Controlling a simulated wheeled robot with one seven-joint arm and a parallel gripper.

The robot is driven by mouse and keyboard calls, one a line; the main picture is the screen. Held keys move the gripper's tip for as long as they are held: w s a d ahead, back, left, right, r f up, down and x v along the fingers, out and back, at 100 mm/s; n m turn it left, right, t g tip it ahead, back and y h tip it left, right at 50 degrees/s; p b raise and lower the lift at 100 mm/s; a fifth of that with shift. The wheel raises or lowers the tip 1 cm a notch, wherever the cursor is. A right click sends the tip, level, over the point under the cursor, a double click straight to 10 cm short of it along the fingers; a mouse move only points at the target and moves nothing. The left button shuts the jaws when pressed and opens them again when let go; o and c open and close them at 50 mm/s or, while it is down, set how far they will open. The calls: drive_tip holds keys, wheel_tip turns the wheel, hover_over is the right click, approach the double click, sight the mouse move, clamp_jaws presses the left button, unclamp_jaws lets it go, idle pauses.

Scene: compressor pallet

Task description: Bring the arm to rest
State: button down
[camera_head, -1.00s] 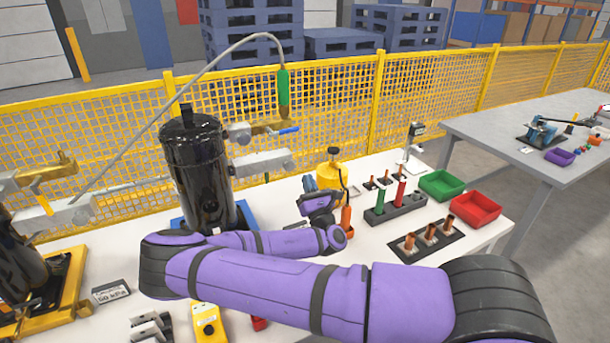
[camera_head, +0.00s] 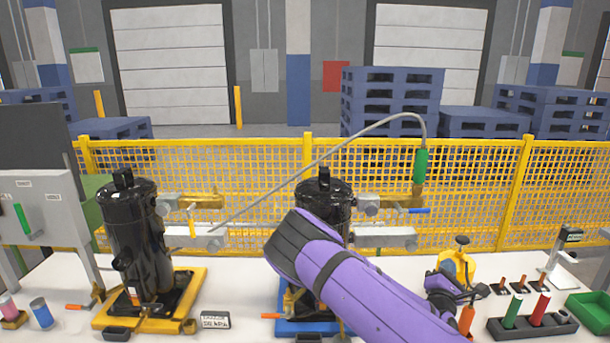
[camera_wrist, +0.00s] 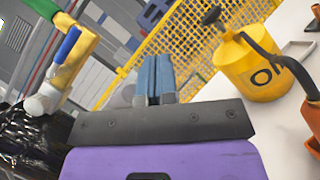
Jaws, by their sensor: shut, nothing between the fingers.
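My purple arm (camera_head: 365,292) reaches across the lower middle of the head view, in front of the right black compressor (camera_head: 325,193). My gripper (camera_wrist: 154,62) shows in the wrist view. Its two blue-grey fingers are together with nothing held between them. In the wrist view, a yellow canister (camera_wrist: 248,68) stands to the right of the fingers, apart from them. A black compressor body (camera_wrist: 25,140) and a brass valve with a blue lever (camera_wrist: 68,50) are to the left.
The left compressor (camera_head: 138,240) stands on a yellow pallet (camera_head: 192,300). A hose with a green grip (camera_head: 420,165) arches above the right compressor. Tool holders (camera_head: 535,327) and a green bin (camera_head: 592,310) are at right. A yellow mesh fence (camera_head: 470,190) runs behind the table.

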drive_tip(key=s+a+r+m+g+y, duration=0.5)
drive_tip(key=s+r+m+g+y, duration=0.1)
drive_tip(key=r+m, duration=0.4)
drive_tip(key=s+a+r+m+g+y, duration=0.4)
drive_tip(key=s+r+m+g+y, duration=0.15)
drive_tip(key=r+m, duration=0.45)
drive_tip(key=s+r+m+g, duration=0.1)
drive_tip(key=s+r, duration=0.5)
drive_tip(key=s, duration=0.6)
drive_tip(key=s+r+g, duration=0.1)
drive_tip(key=s+r, duration=0.5)
drive_tip(key=s, duration=0.5)
drive_tip(key=shift+s+m+h, duration=0.35)
drive_tip(key=shift+s+m, duration=0.05)
